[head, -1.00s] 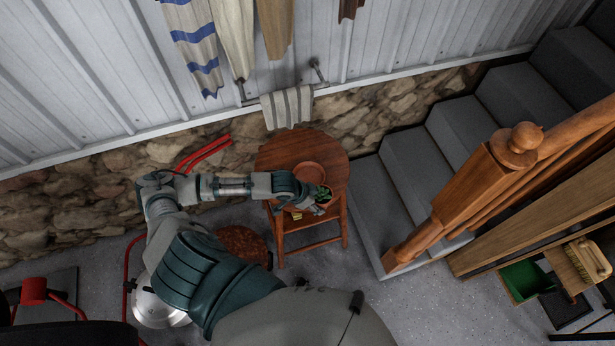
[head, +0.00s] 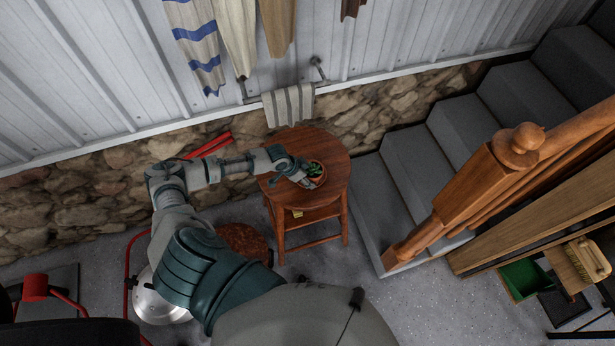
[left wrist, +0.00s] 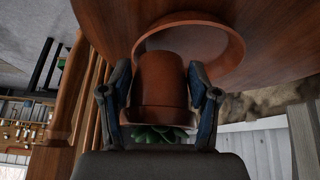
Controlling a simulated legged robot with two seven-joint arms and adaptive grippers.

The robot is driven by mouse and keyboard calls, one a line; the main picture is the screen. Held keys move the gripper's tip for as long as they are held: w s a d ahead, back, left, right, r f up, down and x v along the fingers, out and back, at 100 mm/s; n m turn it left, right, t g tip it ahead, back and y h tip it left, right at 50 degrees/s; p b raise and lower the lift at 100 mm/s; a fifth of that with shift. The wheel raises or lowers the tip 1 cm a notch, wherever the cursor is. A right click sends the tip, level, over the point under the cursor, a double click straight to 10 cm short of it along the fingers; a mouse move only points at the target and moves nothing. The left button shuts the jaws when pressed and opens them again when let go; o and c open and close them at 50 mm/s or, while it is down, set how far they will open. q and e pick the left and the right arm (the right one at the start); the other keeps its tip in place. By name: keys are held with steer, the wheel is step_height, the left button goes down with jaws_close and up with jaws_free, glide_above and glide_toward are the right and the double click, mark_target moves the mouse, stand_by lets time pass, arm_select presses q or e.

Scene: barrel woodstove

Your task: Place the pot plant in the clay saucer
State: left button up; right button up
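The pot plant, a reddish clay pot with green leaves (head: 314,171), is at the round wooden table in the head view. In the left wrist view the clay pot (left wrist: 162,82) sits between the two fingers of my left gripper (left wrist: 158,102), which is shut on it. The clay saucer (left wrist: 207,38) lies on the tabletop, and the pot's base overlaps it in this view. I cannot tell whether the pot touches the saucer. In the head view my left gripper (head: 306,178) and the pot mostly cover the saucer. My right gripper is not in view.
The round wooden table (head: 335,150) has bare top around the saucer. A striped towel (head: 289,105) hangs behind it by the stone wall. Grey stairs (head: 395,180) and a wooden newel post (head: 460,195) stand to the right.

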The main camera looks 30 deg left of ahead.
arm_select(q)
steer(key=o, duration=0.5)
steer(key=shift+a, duration=0.15)
steer(key=shift+c, duration=0.2)
steer(key=v, duration=1.2)
